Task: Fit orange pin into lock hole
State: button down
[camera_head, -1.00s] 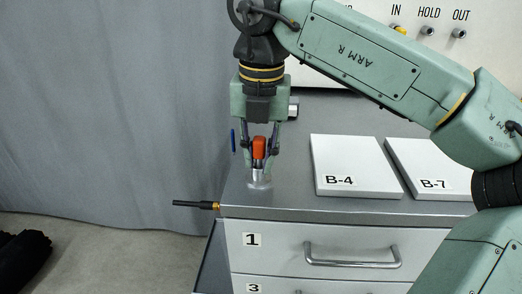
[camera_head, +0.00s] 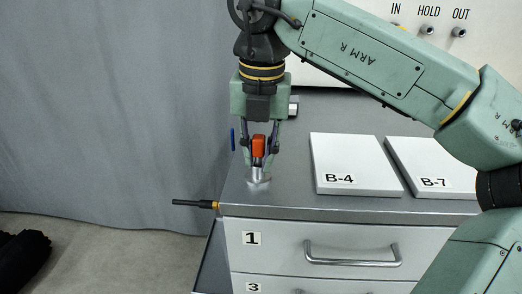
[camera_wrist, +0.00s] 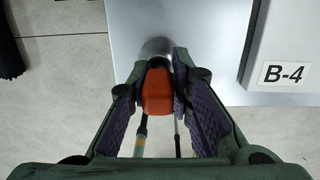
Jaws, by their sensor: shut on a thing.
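The orange pin (camera_head: 259,146) is upright between the fingers of my gripper (camera_head: 260,158), which is shut on it. Its orange head also shows in the wrist view (camera_wrist: 158,92), between the purple-lined fingers. Directly below is a round metal lock boss (camera_head: 258,181) on the grey cabinet top, near its front left corner. The boss shows partly behind the fingers in the wrist view (camera_wrist: 157,47). The pin's silver lower end meets the top of the boss in the head view. The hole is hidden, so I cannot tell how far the pin is in it.
White plates marked B-4 (camera_head: 352,160) and B-7 (camera_head: 428,164) lie to the right on the cabinet top (camera_head: 300,205). A black rod with a brass end (camera_head: 195,204) sticks out at the left edge. A small blue upright piece (camera_head: 233,139) stands left of my gripper.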

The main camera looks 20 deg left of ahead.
aim_at(255, 178)
jog(key=shift+g+h, duration=0.3)
jog(key=shift+g, duration=0.1)
jog(key=f, duration=0.2)
jog(key=s+f, duration=0.1)
jog(key=f, duration=0.1)
jog(key=shift+f, duration=0.4)
jog(key=shift+r, duration=0.15)
jog(key=c, duration=2.3)
grip_release()
jog(key=shift+w+a+f, duration=0.3)
jog(key=shift+w+a, duration=0.05)
jog(key=shift+w, duration=0.05)
jog(key=shift+s+d+r, duration=0.1)
jog(key=shift+s+r, duration=0.05)
jog(key=o, duration=1.4)
jog(key=shift+o, duration=0.9)
jog(key=shift+w, duration=0.2)
jog(key=o, duration=0.7)
jog(key=shift+w+r+p, duration=0.1)
jog(key=shift+r+p, duration=0.1)
jog(key=shift+p, duration=0.15)
jog(key=shift+r, duration=0.1)
